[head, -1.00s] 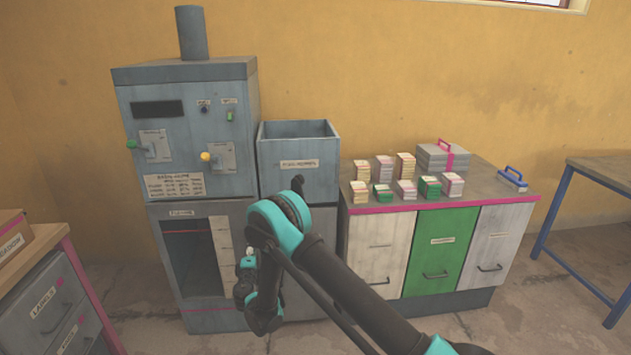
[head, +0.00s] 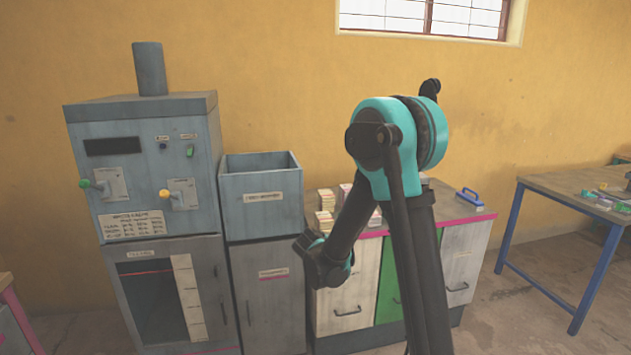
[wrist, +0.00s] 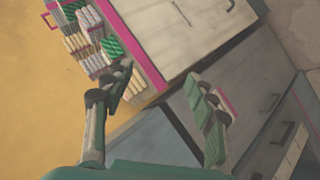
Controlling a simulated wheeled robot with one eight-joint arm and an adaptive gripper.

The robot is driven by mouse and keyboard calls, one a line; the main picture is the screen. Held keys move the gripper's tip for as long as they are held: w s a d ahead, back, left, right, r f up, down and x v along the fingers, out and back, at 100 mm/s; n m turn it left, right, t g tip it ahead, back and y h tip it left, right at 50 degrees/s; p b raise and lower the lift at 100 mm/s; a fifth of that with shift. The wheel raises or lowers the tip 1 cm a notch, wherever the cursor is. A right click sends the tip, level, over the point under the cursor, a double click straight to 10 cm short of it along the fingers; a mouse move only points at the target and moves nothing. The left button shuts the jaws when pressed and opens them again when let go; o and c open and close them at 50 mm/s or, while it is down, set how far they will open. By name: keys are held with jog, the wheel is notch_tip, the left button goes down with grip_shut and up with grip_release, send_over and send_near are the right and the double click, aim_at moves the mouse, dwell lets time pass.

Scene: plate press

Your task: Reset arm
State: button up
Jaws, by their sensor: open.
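My gripper (wrist: 165,92) is open in the wrist view, with its two fingers wide apart and nothing between them. Beyond the fingers are the cabinet and the stacks on its top, seen at a slant. In the head view my arm is folded, with its elbow raised high in front of the wall and its wrist end lowered in front of the cabinet. The fingers cannot be made out there. The grey press machine (head: 150,170) stands at the left, with a yellow-knobbed lever (head: 165,193) and a green-knobbed lever (head: 86,183).
A grey open-topped bin (head: 262,208) stands beside the machine. The cabinet (head: 345,290) carries several stacks (wrist: 85,45) and a blue-handled block (head: 469,197). A blue-legged table (head: 560,187) with small items stands at the right. Floor shows between cabinet and table.

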jog(key=s+d+m+g, duration=0.3)
jog(key=s+d+m, duration=0.1)
jog(key=s+d, duration=0.95)
jog(key=s+f+m+g+y, duration=0.1)
jog(key=s+m, duration=0.1)
jog(key=s, duration=0.7)
jog(key=s+d+f+m+g+y, duration=0.1)
jog(key=s+m+y, duration=0.1)
jog(key=s, duration=0.7)
jog(key=shift+s+f+g, duration=0.25)
jog(key=shift+f+g, duration=0.05)
